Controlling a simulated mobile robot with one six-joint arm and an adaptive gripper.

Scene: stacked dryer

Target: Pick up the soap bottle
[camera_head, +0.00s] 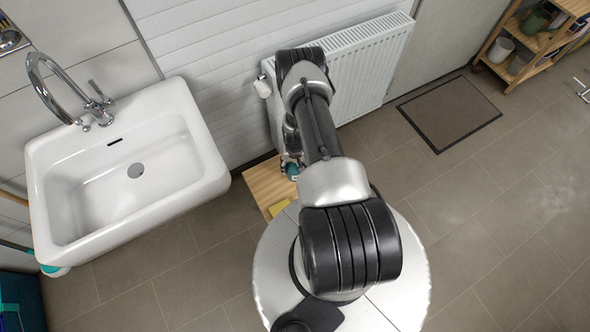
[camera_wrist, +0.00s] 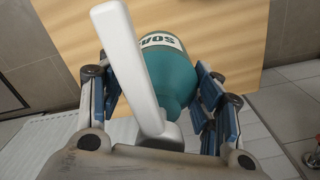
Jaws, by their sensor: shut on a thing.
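The soap bottle (camera_wrist: 174,80) is teal with a white label lettered "SOA", partly cut off. Its white pump head and spout cross the front of it in the wrist view. My gripper (camera_wrist: 156,82) has its blue-padded fingers on both sides of the bottle and is shut on it. In the head view the bottle shows as a small teal patch (camera_head: 292,170), mostly hidden by my gripper and arm. It is over the wooden surface (camera_head: 262,185); I cannot tell whether its base touches the wood.
A white radiator (camera_head: 365,62) is close behind my arm. A white sink (camera_head: 95,190) stands at the left. A dark mat (camera_head: 449,112) and a wooden shelf (camera_head: 497,70) are at the right. The right floor is mostly clear.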

